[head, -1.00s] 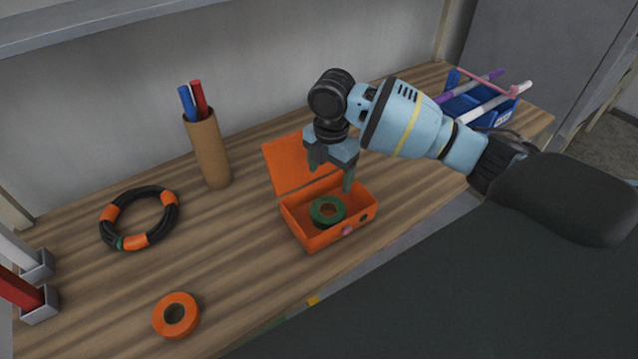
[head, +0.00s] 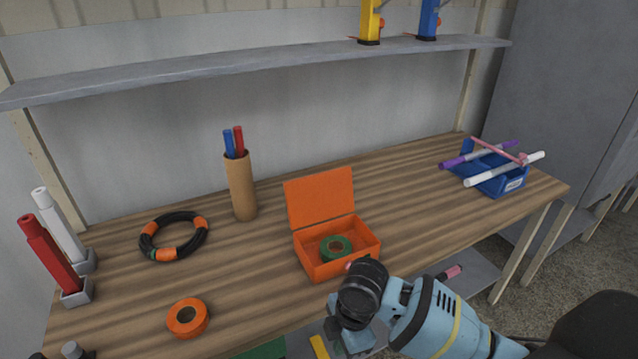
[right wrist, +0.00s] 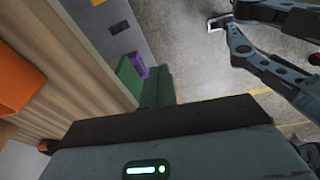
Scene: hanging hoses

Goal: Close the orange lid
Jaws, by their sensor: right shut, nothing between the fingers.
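The orange lid (head: 320,196) stands open at the back of the orange box (head: 322,268), tilted slightly backward. A green tape roll (head: 337,247) lies inside the box. My right gripper (head: 348,343) is in front of the box, by the front edge of the workbench, apart from the lid. It is shut and empty, partly hidden behind its own wrist. The right wrist view shows an orange surface cut off at the left edge (right wrist: 15,80). My left gripper is not in view.
A cardboard tube with pens (head: 242,185), a black and orange hose coil (head: 173,236) and an orange tape roll (head: 187,318) stand or lie left of the box. A blue bin (head: 497,182) is at the right. A shelf (head: 250,72) hangs above.

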